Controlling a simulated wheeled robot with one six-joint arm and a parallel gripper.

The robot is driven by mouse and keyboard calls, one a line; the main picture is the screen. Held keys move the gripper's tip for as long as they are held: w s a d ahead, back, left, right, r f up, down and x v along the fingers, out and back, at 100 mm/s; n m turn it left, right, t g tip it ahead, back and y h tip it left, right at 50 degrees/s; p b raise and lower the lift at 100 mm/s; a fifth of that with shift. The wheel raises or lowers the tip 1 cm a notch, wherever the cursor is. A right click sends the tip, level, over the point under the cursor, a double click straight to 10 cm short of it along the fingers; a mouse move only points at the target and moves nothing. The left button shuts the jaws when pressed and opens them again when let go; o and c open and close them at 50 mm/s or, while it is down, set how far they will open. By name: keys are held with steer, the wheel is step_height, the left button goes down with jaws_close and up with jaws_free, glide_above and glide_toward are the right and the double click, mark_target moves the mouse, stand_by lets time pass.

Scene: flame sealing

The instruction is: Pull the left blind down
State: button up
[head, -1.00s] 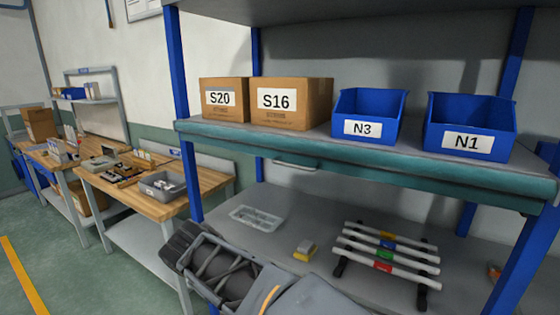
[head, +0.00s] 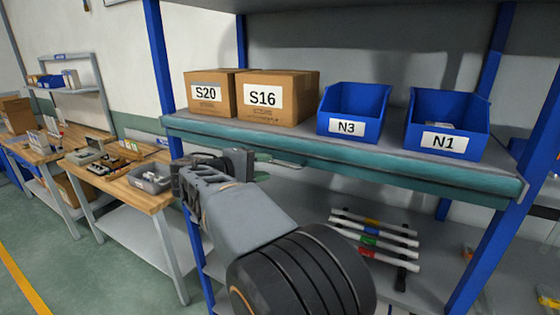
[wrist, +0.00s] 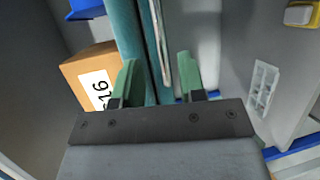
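A teal bar (head: 330,152) runs along the front edge of the shelf. A thin light grey handle (head: 283,163) sits on it, partly hidden behind my arm. In the wrist view, the handle (wrist: 160,40) crosses the gap ahead of my gripper (wrist: 160,80), beside the teal bar (wrist: 127,35). The two green fingers are apart with nothing clearly held between them. Whether they touch the handle cannot be told. No lowered blind sheet shows; the space under the shelf stands open.
Boxes S20 (head: 210,95) and S16 (head: 275,98) and blue bins N3 (head: 350,112) and N1 (head: 447,125) stand on the shelf above. Below lie a rack of white bars (head: 376,238) and a clear tray (wrist: 263,88). A blue post (head: 165,60) rises left of my gripper.

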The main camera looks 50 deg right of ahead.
mark_target(278, 164)
steer(key=shift+p+x, duration=0.65)
steer(key=shift+x, duration=2.45)
jaws_close()
